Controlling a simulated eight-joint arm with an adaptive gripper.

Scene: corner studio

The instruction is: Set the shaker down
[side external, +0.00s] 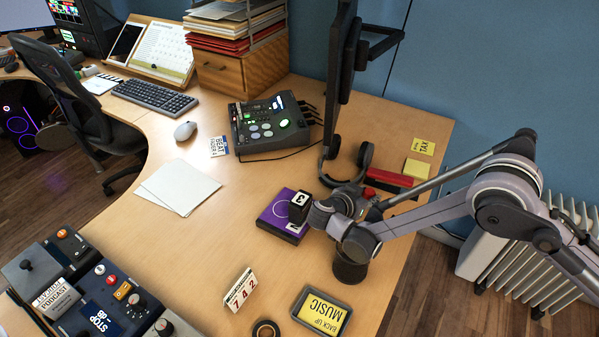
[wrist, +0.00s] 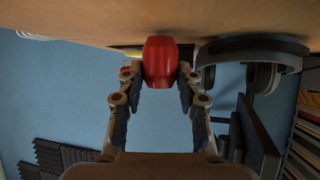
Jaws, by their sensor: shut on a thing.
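The shaker (wrist: 159,62) is red and rounded, and in the wrist view it sits between my fingers. My gripper (wrist: 160,82) is shut on it, with one finger on each side. In the side view my gripper (side external: 364,199) is low over the right part of the desk, near the headphones. Only a small red bit by the fingers, likely the shaker, shows there; the rest is hidden. I cannot tell whether the shaker touches the desk.
Headphones (side external: 347,168) stand just behind my gripper. A red long object (side external: 388,179) and a yellow pad (side external: 417,169) lie by the desk's right edge. The desk between mouse (side external: 185,131) and box is mostly clear.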

